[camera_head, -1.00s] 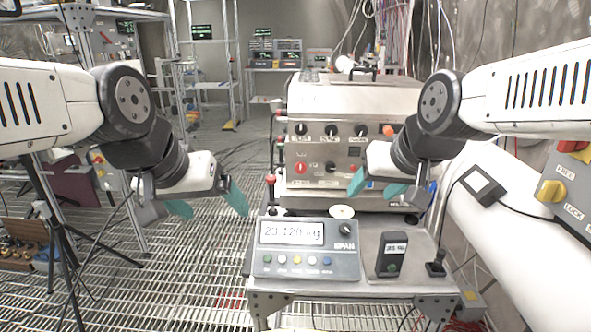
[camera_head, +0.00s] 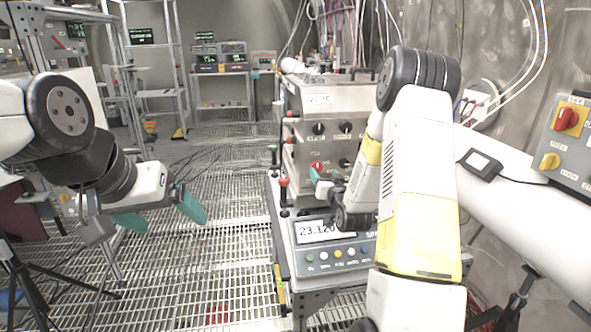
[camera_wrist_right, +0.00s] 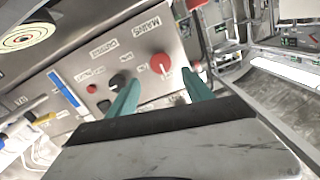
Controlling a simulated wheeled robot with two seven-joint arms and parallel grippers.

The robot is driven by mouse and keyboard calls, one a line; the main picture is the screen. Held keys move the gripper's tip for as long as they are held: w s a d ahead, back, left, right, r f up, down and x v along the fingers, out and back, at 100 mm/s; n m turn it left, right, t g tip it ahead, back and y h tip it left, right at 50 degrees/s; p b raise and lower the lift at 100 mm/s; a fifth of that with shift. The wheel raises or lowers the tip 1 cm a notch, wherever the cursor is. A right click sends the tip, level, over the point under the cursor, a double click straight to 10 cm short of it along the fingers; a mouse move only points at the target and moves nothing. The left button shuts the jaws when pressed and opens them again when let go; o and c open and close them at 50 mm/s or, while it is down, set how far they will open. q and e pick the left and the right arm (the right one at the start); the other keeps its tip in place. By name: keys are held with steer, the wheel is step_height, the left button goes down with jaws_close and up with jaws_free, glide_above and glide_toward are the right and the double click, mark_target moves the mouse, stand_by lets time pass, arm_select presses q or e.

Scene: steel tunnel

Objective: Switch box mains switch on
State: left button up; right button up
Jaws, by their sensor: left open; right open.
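The switch box (camera_head: 345,103) is a grey metal box with knobs, standing behind the scale. Its red mains knob (camera_wrist_right: 161,65) sits under a "MAINS" label in the right wrist view; in the head view a red knob (camera_head: 317,167) shows low on the box front. Whether it is on or off I cannot tell. My right gripper (camera_wrist_right: 162,92) is open and empty in front of the panel, its two teal fingers pointing toward the red knob's sides. The forearm partly hides the box in the head view. My left gripper (camera_head: 160,214) is open, empty, over the floor grating at left.
A scale (camera_head: 325,257) with a display and coloured buttons stands in front of the box, partly behind my right arm. A grey wall panel (camera_head: 570,150) with red and yellow switches is at right. A shelf (camera_head: 158,92) stands at the back; the grating at centre left is clear.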

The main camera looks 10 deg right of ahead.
mark_target(317, 167)
steer(key=w, duration=0.7)
steer(key=shift+w+a+f, duration=0.35)
jaws_close()
